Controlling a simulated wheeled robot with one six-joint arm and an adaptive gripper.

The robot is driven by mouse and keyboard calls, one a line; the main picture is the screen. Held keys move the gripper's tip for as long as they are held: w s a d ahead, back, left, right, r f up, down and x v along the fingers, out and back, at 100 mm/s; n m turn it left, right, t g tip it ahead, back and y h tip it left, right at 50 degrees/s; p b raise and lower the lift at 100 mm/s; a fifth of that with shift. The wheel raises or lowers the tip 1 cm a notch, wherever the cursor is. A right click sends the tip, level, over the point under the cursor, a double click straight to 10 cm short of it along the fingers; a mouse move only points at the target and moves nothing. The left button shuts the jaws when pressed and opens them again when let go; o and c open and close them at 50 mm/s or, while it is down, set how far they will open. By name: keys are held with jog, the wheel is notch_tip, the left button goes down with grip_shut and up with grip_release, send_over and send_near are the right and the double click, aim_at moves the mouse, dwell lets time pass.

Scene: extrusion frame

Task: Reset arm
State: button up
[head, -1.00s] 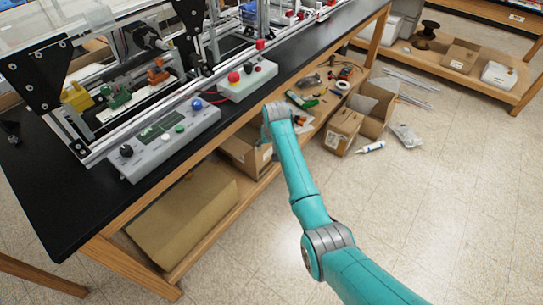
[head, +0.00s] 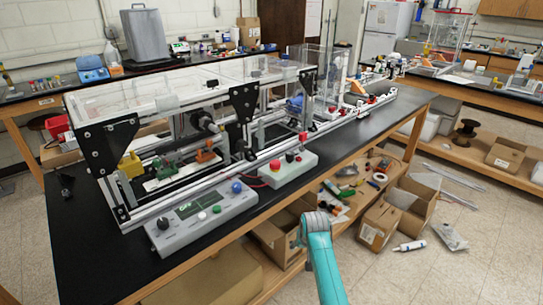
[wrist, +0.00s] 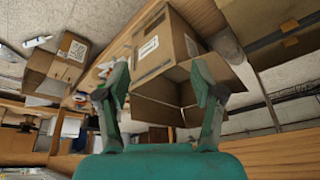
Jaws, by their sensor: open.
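My gripper (wrist: 160,100) shows in the wrist view with its two fingers spread apart and nothing between them. Behind the fingers is an open cardboard box (wrist: 170,50) with its flaps out, on a wooden shelf. In the head view my teal arm (head: 322,262) rises from the bottom edge, in front of the bench's near side. The gripper itself is hidden in the head view.
The black bench top (head: 100,262) carries an extrusion frame (head: 105,150) with clear panels, a grey control box (head: 200,216) and a red-button box (head: 288,168). Cardboard boxes (head: 378,226) stand below on the right.

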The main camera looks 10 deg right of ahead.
jog(key=s+f+t, duration=0.2)
jog(key=s+f, duration=0.9)
jog(key=s, duration=0.3)
jog(key=s+f+t, duration=0.2)
jog(key=s+t, duration=0.1)
jog(key=s, duration=1.6)
jog(key=s+r+t, duration=0.2)
jog(key=s+r, duration=0.3)
jog(key=s, duration=0.5)
jog(key=s+r+t, duration=0.1)
jog(key=s+r, duration=0.8)
jog(key=r, duration=0.3)
jog(key=s+r+n+t, duration=0.1)
jog(key=s+r+t, duration=0.1)
jog(key=s+r, duration=0.7)
notch_tip(320, 180, up, 3)
jog(key=shift+s+f+t, duration=0.1)
jog(key=shift+s+t, duration=0.05)
jog(key=shift+t, duration=0.15)
jog(key=shift+a, duration=0.1)
